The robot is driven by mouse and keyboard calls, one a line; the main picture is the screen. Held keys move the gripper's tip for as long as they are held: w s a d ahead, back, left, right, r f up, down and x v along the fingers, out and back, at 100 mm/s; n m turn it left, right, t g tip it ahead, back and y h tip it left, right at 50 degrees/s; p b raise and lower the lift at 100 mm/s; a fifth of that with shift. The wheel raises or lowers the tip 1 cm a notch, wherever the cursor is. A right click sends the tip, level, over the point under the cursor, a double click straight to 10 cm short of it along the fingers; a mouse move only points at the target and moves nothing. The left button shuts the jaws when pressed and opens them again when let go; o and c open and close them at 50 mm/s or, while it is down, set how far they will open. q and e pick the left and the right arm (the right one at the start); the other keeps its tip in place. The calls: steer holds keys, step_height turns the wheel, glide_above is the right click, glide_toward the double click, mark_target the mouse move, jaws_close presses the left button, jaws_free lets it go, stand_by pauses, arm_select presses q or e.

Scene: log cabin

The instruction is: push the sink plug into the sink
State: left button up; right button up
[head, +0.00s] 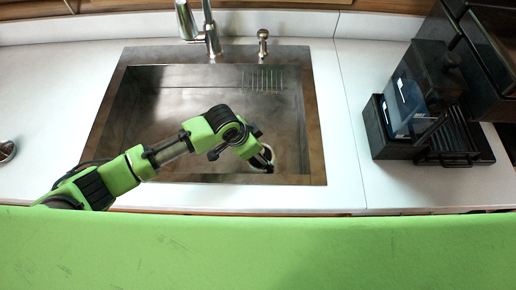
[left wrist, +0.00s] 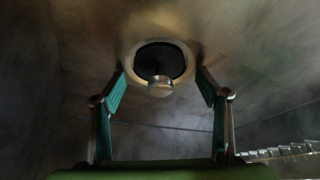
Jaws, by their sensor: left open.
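The metal sink (head: 128,130) is set in the white counter, and my left arm reaches down into it. My left gripper (head: 265,160) is low in the basin, toward its right front part. In the left wrist view my left gripper (left wrist: 160,88) is open, with one finger on each side of the round drain (left wrist: 137,58). The sink plug (left wrist: 160,88) shows as a small shiny round knob at the near edge of the dark drain opening, between the fingers. I cannot tell whether the fingers touch it. My right gripper is not in view.
A faucet (head: 207,40) and a small soap dispenser (head: 263,45) stand behind the sink. A wire rack (head: 262,80) is at the basin's back right. A black coffee machine (head: 430,85) stands on the right counter. The left counter is mostly clear.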

arm_select(q)
steer(key=v, duration=1.2)
